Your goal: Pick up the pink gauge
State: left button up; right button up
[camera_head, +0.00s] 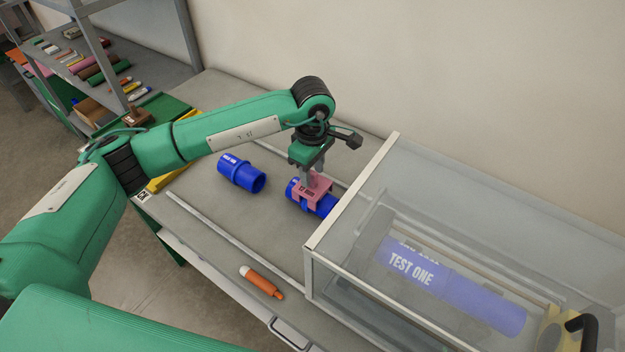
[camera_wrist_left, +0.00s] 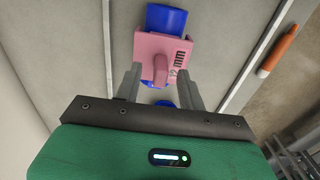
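The pink gauge (camera_head: 318,187) sits over a blue pipe (camera_head: 293,190) on the cart. In the left wrist view the pink gauge (camera_wrist_left: 150,43) shows a raised grip tab and the print "12 mm". My left gripper (camera_head: 306,178) points down at the gauge from above. In the left wrist view the fingers of my left gripper (camera_wrist_left: 159,82) are apart, one on each side of the tab's line. I cannot tell whether they touch the gauge. My right gripper is not in view.
A second blue pipe piece (camera_head: 241,173) lies to the left. A clear-walled enclosure (camera_head: 352,190) with a "TEST ONE" pipe (camera_head: 450,285) stands close on the right. An orange marker (camera_head: 261,281) lies near the front edge. Shelves (camera_head: 150,70) stand at the back left.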

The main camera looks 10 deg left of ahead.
pick_arm(q)
jog(key=shift+f, duration=0.9)
grip_shut()
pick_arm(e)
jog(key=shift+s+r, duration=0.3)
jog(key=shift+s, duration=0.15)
